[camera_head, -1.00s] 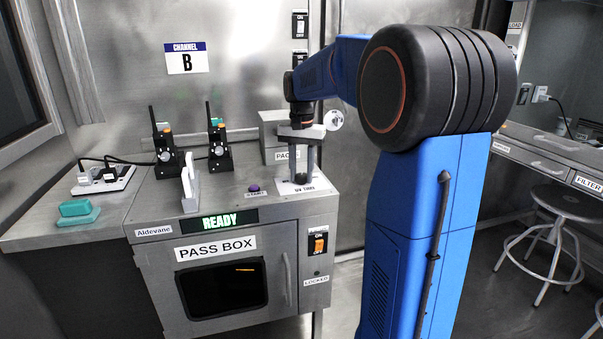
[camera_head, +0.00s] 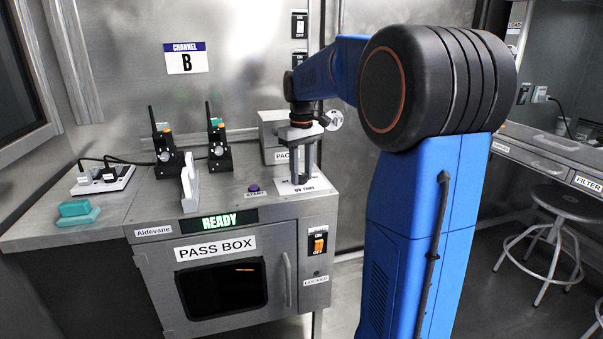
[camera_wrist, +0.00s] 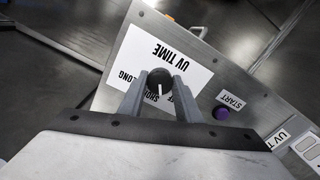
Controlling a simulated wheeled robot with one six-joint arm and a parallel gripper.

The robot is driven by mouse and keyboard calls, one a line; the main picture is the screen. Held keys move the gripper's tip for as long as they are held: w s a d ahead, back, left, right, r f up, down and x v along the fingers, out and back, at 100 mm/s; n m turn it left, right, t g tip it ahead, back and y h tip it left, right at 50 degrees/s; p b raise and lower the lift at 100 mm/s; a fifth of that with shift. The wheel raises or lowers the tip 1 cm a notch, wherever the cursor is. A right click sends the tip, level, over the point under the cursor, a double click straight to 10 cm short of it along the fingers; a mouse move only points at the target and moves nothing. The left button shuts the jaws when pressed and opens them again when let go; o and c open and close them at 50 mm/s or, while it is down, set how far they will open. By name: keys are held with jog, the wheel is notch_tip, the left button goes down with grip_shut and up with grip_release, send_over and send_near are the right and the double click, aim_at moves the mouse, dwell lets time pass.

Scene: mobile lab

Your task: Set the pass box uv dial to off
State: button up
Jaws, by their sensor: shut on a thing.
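The UV time dial (camera_wrist: 160,78) is a round black knob with a white pointer line, on a white label plate (camera_wrist: 188,55) reading "UV TIME". In the wrist view the pointer points down the picture, towards my gripper's palm. "LONG" and part of "SHORT" are readable; another mark beside the finger is mostly hidden, and I cannot read "OFF". My gripper (camera_wrist: 158,86) is shut on the dial, one finger on each side. In the head view my gripper (camera_head: 300,178) points straight down onto the plate on top of the pass box (camera_head: 160,252); its fingers hide the dial there.
A purple START button (camera_head: 254,188) is left of the plate. A grey box (camera_head: 270,128) stands close behind my gripper. Two black radios (camera_head: 218,145) and a white upright piece (camera_head: 190,185) stand further left. The display (camera_head: 219,221) reads "READY".

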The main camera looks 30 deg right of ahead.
aim_at(302, 175)
jog(key=n, duration=0.5)
jog(key=shift+n, duration=0.4)
dwell(0.3)
jog(key=o, duration=1.1)
jog(key=shift+c, duration=0.2)
notch_tip(302, 175, up, 18)
jog(key=shift+f, duration=0.25)
